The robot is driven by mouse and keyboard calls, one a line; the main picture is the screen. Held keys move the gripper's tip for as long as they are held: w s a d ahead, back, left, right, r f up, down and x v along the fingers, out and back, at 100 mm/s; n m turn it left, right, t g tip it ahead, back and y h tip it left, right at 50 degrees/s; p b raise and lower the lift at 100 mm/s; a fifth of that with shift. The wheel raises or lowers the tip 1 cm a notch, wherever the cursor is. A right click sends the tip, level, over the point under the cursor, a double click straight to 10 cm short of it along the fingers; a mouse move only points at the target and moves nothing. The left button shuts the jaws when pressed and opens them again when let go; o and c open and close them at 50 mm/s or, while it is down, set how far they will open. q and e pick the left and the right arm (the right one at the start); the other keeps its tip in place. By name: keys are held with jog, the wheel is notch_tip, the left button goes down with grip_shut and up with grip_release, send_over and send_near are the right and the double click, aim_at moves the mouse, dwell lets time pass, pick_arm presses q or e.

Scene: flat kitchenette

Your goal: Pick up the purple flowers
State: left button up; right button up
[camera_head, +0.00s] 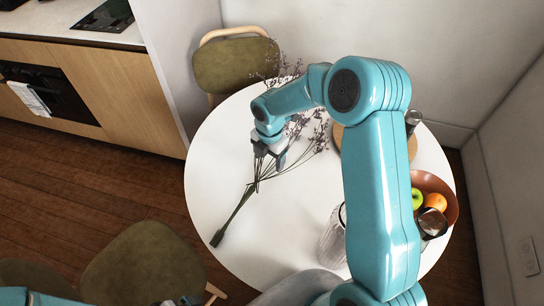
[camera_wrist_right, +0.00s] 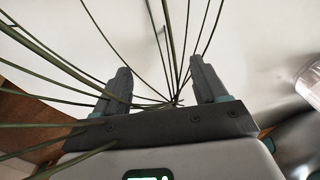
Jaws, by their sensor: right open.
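The purple flowers (camera_head: 236,212) lie on the white round table, with their green stems toward the front left and their purple sprays toward the back right. My right gripper (camera_head: 270,163) is over the middle of the bunch, where the stems spread out. In the right wrist view my right gripper (camera_wrist_right: 162,95) is open, and several thin green stems (camera_wrist_right: 172,50) cross between and around its two fingers. I cannot tell whether the fingers touch the stems. My right arm hides part of the sprays. Only a bit of my left arm shows at the lower left; its gripper is not clearly seen.
The white table (camera_head: 215,150) has free room left of the flowers. A ribbed glass vase (camera_head: 333,240) stands right of them. A brown fruit bowl (camera_head: 447,192) is at the right. Green chairs (camera_head: 235,65) stand behind and at the front left (camera_head: 143,268).

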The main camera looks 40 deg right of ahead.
jog(key=shift+d+f, duration=0.15)
jog(key=shift+f, duration=0.8)
jog(key=c, duration=1.1)
